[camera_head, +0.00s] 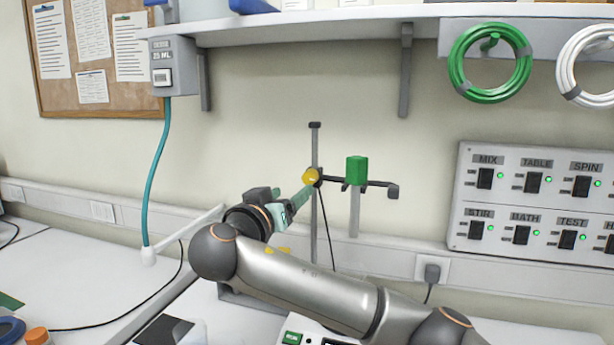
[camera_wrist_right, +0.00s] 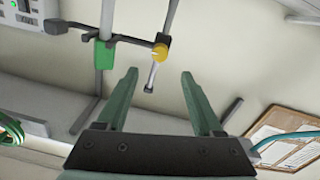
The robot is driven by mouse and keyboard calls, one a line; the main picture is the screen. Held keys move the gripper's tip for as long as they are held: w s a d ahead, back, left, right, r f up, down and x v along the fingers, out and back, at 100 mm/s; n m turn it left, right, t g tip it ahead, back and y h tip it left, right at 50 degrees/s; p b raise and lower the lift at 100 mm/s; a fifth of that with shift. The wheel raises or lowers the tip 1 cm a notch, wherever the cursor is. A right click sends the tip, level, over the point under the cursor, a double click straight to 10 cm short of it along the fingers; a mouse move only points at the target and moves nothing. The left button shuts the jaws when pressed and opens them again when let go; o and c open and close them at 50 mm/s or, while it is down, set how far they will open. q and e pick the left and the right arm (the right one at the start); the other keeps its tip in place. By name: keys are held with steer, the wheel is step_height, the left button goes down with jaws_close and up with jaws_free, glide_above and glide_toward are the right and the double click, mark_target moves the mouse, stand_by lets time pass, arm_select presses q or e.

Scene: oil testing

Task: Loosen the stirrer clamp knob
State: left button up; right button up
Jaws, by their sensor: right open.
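The yellow clamp knob (camera_head: 311,176) sits where the stand's upright rod (camera_head: 315,143) meets a dark horizontal arm. A green stirrer motor (camera_head: 357,170) hangs on that arm with a grey shaft below it. In the right wrist view the knob (camera_wrist_right: 160,52) lies ahead of the fingertips, near the middle, and the stirrer (camera_wrist_right: 104,54) is to its left. My right gripper (camera_head: 304,192) is close to the knob in the head view. Its green fingers (camera_wrist_right: 159,72) are open with nothing between them. No contact with the knob is visible. My left gripper is not in view.
A switch panel (camera_head: 536,205) is on the wall at right. A shelf (camera_head: 330,22) runs above, with a green hose coil (camera_head: 489,62) at right. A dispenser (camera_head: 174,66) with a teal tube hangs at left. My right arm hides part of the bench.

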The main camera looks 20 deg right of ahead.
mark_target(308, 179)
steer(key=p+x, duration=0.2)
steer(key=x, duration=0.6)
steer(key=shift+p+x, duration=0.4)
steer(key=shift+x, duration=0.35)
jaws_close()
steer(key=shift+f, duration=0.1)
